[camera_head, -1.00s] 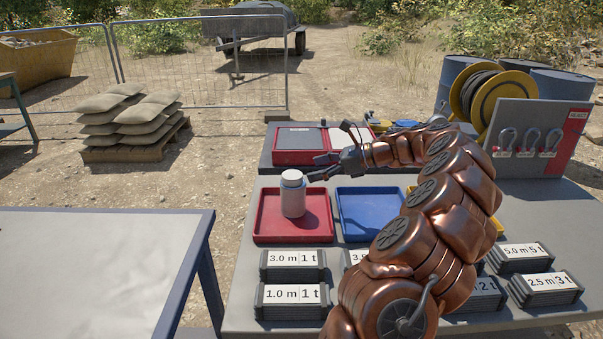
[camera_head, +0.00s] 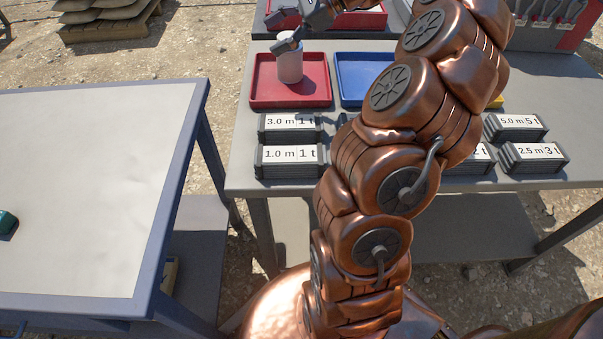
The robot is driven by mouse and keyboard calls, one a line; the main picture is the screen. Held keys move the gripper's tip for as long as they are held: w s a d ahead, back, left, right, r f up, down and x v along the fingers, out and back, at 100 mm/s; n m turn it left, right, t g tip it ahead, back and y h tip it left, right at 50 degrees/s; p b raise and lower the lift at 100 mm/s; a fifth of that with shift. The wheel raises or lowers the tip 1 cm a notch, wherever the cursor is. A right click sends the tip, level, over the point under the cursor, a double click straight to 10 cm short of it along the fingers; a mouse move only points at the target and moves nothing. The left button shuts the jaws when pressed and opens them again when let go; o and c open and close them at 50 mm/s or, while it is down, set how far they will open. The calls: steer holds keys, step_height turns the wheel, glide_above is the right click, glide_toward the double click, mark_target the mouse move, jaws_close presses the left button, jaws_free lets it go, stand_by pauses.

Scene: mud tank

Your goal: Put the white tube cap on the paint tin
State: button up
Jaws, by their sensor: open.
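A pale white cylinder (camera_head: 290,68) stands upright in the red tray (camera_head: 262,92). A narrower white top piece (camera_head: 287,38) shows on it. I cannot tell for sure which of these is the tube cap and which the paint tin. My gripper (camera_head: 287,46) is open at the upper part of the cylinder, and a dark finger overlaps it in the picture. Whether it touches is not clear. The rest of my gripper is partly cut off by the top edge of the view. No other tin or cap is clearly seen.
A blue tray (camera_head: 361,80) is right of the red one, partly behind my arm. Labelled dark blocks (camera_head: 290,128) line the grey table's (camera_head: 236,165) front. A pale table (camera_head: 80,190) at left is mostly bare, with a teal object (camera_head: 7,222) at its edge.

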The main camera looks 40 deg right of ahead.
steer(key=s+a+f+n+g+h, duration=0.1)
steer(key=s+a+f+n+g, duration=0.1)
steer(key=s+a+n, duration=0.35)
steer(key=s+a+f+n+g+h, duration=0.1)
steer(key=s+a+n+g, duration=0.15)
steer(key=a, duration=0.65)
steer(key=s+a+f+n+g+h, duration=0.1)
steer(key=s+a+f+n+g, duration=0.1)
steer(key=s+a+n, duration=0.45)
steer(key=s+f+n+g+h, duration=0.1)
steer(key=s+f+n+h, duration=0.1)
steer(key=s, duration=0.4)
steer(key=s+f+n+h, duration=0.2)
steer(key=s+f, duration=0.2)
steer(key=s, duration=0.3)
steer(key=s+d+f+n+g+h, duration=0.1)
steer(key=s+f+n+h, duration=0.2)
steer(key=s, duration=0.3)
steer(key=shift+s+g, duration=0.3)
steer(key=shift+g, duration=0.05)
steer(key=shift+f, duration=0.1)
